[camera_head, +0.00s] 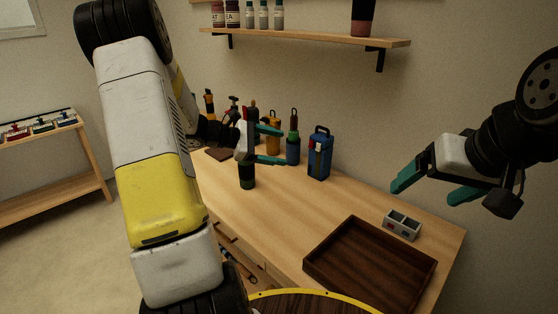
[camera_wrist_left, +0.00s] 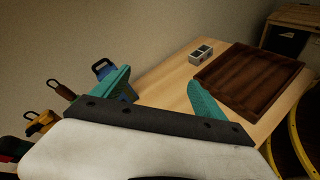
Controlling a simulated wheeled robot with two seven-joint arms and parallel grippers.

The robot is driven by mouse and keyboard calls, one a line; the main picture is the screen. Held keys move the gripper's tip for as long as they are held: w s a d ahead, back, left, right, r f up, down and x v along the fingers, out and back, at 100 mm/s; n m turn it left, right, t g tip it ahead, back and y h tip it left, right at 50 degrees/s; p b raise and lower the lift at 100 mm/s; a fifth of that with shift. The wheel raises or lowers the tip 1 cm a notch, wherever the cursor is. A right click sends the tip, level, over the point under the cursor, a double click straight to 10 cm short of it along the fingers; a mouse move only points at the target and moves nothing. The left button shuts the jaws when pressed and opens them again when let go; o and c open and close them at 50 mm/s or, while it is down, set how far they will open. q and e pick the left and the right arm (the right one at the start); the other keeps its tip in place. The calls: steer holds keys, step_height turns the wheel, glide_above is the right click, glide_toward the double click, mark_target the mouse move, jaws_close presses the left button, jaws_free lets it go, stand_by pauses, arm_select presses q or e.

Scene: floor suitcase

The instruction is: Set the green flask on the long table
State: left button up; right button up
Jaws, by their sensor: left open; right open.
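A dark bottle with a green band (camera_head: 247,174), most likely the green flask, stands upright on the long wooden table (camera_head: 270,207) near its front edge. My left gripper (camera_head: 282,146) is open, with its teal fingers just above and to the right of this bottle. The gripper holds nothing that I can see. In the left wrist view its fingers (camera_wrist_left: 160,82) are apart, and the bottle cannot be made out. My right gripper (camera_head: 427,193) is open and empty, above the table's far right part.
A blue flask (camera_head: 320,155), a blue-and-green bottle (camera_head: 293,148) and an orange bottle (camera_head: 273,135) stand along the wall. A brown tray (camera_head: 370,262) and a small grey box (camera_head: 402,224) occupy the right end. The middle of the table is clear. A shelf (camera_head: 310,38) hangs above.

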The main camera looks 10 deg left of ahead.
arm_select(q)
steer(key=s+d+r+m+g+y, duration=0.2)
steer(key=s+d+r+m, duration=0.25)
steer(key=s, duration=0.35)
steer(key=s+d+r+m+g+y, duration=0.2)
steer(key=s+d+r+m, duration=0.1)
steer(key=s+d+m, duration=0.4)
steer(key=s+a+r+m+t+y, duration=0.1)
steer(key=s+a+m+y, duration=0.1)
steer(key=s, duration=0.4)
steer(key=s+a+r+m+t+y, duration=0.1)
steer(key=s+a+r+m+y, duration=0.1)
steer(key=s+m, duration=0.3)
steer(key=shift+s+a+t+y, duration=0.4)
steer(key=shift+s+a+y, duration=0.4)
steer(key=shift+s, duration=0.15)
steer(key=shift+a+r, duration=0.1)
steer(key=shift+a, duration=0.05)
